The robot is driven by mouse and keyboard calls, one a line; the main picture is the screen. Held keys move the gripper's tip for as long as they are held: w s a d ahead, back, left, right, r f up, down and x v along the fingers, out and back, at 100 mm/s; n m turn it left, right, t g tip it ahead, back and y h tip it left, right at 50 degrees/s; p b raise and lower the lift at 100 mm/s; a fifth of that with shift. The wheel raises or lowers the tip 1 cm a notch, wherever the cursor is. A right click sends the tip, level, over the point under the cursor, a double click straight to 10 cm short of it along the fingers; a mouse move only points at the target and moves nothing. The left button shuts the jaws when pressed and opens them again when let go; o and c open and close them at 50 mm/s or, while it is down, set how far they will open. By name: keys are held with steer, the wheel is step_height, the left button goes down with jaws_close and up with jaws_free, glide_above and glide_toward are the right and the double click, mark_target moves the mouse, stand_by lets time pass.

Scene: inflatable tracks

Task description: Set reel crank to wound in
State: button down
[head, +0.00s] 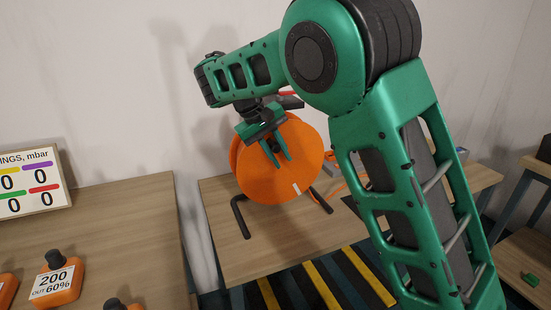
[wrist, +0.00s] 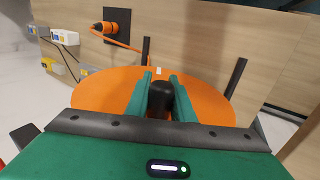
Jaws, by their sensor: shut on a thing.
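The orange reel (head: 285,172) stands on black feet on a wooden table, with a white mark low on its face. My gripper (head: 277,160) is in front of the reel's face in the head view, pointing downward. In the wrist view the reel's orange disc (wrist: 95,92) spreads behind my gripper (wrist: 160,84). The black crank knob (wrist: 160,100) sits between the two green fingers, which are shut on it. The knob is hidden behind the fingers in the head view.
Boxes (wrist: 65,38) are at the left of the wrist view. A table at left holds a readings sign (head: 30,182) and an orange block (head: 56,280). Black-yellow stripes (head: 320,288) mark the floor.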

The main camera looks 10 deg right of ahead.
mark_target(272, 143)
steer(key=shift+s+d+f, duration=0.1)
steer(key=shift+s+f, duration=0.05)
steer(key=shift+s, duration=0.05)
steer(key=c, duration=1.6)
jaws_free()
steer(key=shift+o, duration=0.3)
steer(key=shift+w, duration=0.1)
steer(key=v, duration=0.8)
steer(key=shift+r, duration=0.25)
steer(key=shift+v, duration=1.15)
